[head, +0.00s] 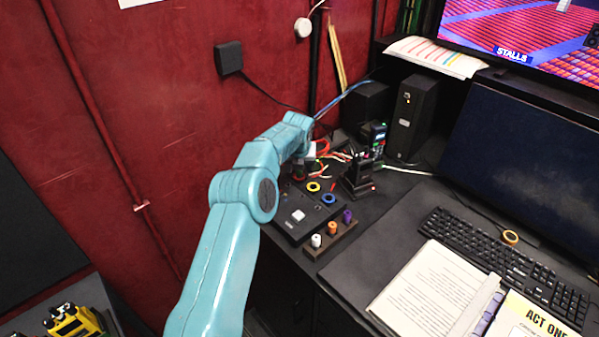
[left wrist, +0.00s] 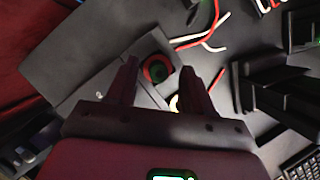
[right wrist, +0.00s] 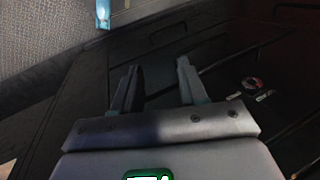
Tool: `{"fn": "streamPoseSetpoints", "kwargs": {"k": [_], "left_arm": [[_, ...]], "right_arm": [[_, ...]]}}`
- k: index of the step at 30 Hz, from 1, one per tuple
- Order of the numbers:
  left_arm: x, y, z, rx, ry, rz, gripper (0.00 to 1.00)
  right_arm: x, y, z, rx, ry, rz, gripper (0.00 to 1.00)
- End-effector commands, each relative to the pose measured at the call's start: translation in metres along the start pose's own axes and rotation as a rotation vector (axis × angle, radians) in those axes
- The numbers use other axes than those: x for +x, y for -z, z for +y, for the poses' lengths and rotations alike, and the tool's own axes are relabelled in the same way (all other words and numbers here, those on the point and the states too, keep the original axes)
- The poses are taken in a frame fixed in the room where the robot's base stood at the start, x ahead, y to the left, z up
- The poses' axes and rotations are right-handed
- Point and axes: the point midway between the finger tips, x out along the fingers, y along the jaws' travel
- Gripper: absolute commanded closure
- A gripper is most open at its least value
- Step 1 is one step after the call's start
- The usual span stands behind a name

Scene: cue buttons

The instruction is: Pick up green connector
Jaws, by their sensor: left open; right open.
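A green connector (left wrist: 158,72), dark green and round, shows in the left wrist view with a red ring (left wrist: 147,68) around it, on a dark control box (left wrist: 110,66). My left gripper (left wrist: 161,66) is open, with the connector seen between its two fingers. I cannot tell how much height is left between them. In the head view the left arm reaches over the back of the control box (head: 283,217), and its gripper partly hides the connector. My right gripper (right wrist: 159,64) is open and empty in the right wrist view, away from the box.
A small rack (head: 332,238) holds white, orange and purple connectors in front. Yellow (head: 314,187) and blue (head: 328,198) rings lie on the box. A black device (head: 360,182) and loose red and white wires (head: 338,154) are close to the right. A keyboard and open script lie farther right.

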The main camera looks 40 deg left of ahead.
Motion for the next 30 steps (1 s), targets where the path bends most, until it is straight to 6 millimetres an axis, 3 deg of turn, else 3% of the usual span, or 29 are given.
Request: {"fn": "streamPoseSetpoints", "kwargs": {"k": [8, 13, 23, 30], "left_arm": [[0.006, 0.000, 0.000, -0.001, 0.001, -0.002, 0.49], [0.006, 0.000, 0.000, -0.001, 0.001, -0.001, 1.00], [0.003, -0.002, 0.000, -0.001, 0.001, -0.003, 1.00], [-0.039, -0.020, -0.001, -0.003, 0.002, -0.007, 1.00]], "right_arm": [[-0.001, 0.000, 0.000, 0.000, 0.000, -0.001, 0.57], [-0.001, 0.000, 0.000, 0.000, 0.000, 0.000, 0.57], [-0.001, 0.000, 0.000, 0.000, 0.000, -0.001, 0.57], [0.000, 0.000, 0.000, 0.000, 0.000, -0.001, 0.57]]}}
